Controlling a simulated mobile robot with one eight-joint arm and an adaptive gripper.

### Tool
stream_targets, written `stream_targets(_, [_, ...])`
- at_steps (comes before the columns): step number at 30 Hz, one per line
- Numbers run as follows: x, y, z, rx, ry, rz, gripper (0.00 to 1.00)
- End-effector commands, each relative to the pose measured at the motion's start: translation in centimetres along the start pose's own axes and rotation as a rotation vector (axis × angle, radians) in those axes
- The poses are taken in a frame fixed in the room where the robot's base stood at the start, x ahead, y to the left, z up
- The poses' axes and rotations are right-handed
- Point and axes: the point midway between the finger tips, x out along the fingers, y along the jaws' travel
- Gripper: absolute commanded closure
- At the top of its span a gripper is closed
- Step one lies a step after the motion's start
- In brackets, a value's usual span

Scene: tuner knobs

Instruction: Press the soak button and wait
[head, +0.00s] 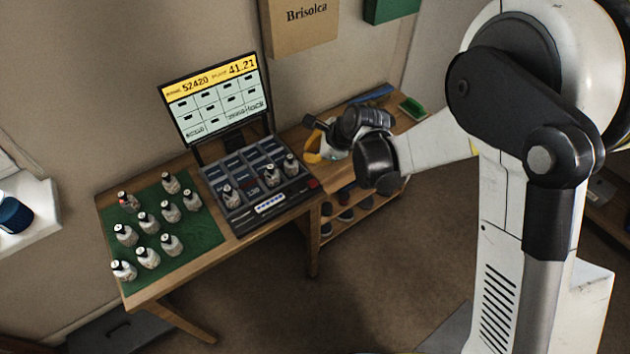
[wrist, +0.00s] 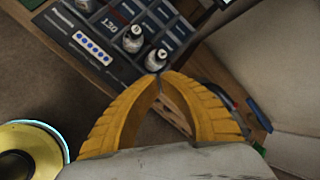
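A dark grey console (head: 235,207) with a grid of labelled slots stands on the wooden table, and three bottles stand on it.
A screen (head: 216,100) stands behind the console. A green mat (head: 196,240) with several bottles lies to its left. A shelf (head: 352,218) with dark items is under the table's right end. A green block (head: 411,107) lies at the far right.

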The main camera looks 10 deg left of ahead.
Motion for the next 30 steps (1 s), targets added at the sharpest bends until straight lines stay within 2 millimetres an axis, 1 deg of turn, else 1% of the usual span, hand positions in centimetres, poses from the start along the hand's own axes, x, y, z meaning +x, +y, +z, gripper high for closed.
stream_targets(4, [0.4,0.2,-0.2,0.0,0.0,0.0,1.0])
stream_targets(8, [1.2,0.7,-0.7,-0.001,0.0,0.0,1.0])
stream_targets(22, [6.3,3.4,-3.4,-0.001,0.0,-0.001,1.0])
stream_targets(26, [7.0,3.7,-3.8,-0.001,0.0,-0.001,1.0])
stream_targets(30, [7.0,3.8,-3.8,-0.001,0.0,-0.001,1.0])
